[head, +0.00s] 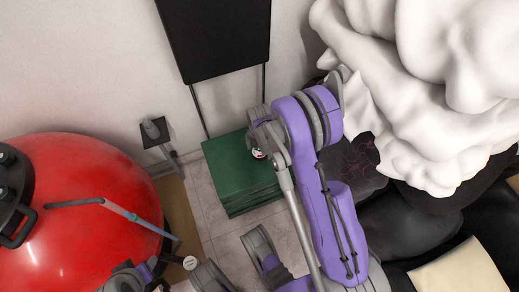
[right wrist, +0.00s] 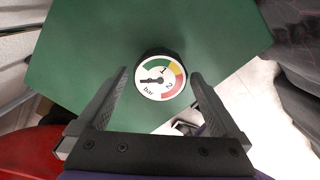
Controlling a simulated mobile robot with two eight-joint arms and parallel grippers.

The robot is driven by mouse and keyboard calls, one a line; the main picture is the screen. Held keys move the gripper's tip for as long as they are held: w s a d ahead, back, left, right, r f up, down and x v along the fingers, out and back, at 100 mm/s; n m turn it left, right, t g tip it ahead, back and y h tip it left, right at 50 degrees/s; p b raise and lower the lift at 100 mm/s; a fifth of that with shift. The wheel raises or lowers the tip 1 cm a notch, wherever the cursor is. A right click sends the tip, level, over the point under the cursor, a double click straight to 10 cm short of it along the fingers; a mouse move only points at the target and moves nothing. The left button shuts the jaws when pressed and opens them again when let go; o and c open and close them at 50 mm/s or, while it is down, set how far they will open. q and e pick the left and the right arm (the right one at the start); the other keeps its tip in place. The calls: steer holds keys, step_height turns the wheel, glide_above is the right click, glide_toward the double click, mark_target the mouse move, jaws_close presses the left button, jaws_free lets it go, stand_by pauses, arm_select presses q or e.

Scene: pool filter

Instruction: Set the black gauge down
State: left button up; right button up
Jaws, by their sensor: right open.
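The black gauge (right wrist: 160,76) has a round white dial with green, yellow and red bands, facing up in the right wrist view. It is over the top of the green box (right wrist: 90,55), which also shows in the head view (head: 236,165). My right gripper (right wrist: 160,84) is open, with one finger on each side of the gauge and a gap at both sides. In the head view the right gripper (head: 261,143) is at the green box, with the dial just showing below it. Parts of my left arm show low in the head view, but its jaws are not clear.
A large red filter tank (head: 85,185) with a black lid stands at the left. A small white dial (head: 190,262) shows low beside it. A black panel on legs (head: 215,38) stands behind the box. White bulky material (head: 440,100) fills the right.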

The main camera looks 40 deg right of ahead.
mark_target(259, 151)
step_height(259, 151, up, 12)
steer(key=p, duration=0.3)
steer(key=s+a+r+m+t, duration=0.2)
steer(key=s+a+r+m, duration=0.5)
steer(key=r+m, duration=0.3)
steer(key=s+a+r+m+t, duration=0.1)
steer(key=s+a+r+m, duration=0.1)
steer(key=s+m, duration=0.4)
steer(key=s+a+r+m+t, duration=0.1)
steer(key=s+a+m, duration=0.2)
steer(key=s+m, duration=0.4)
steer(key=shift+a+r, duration=0.35)
steer(key=shift+r, duration=0.05)
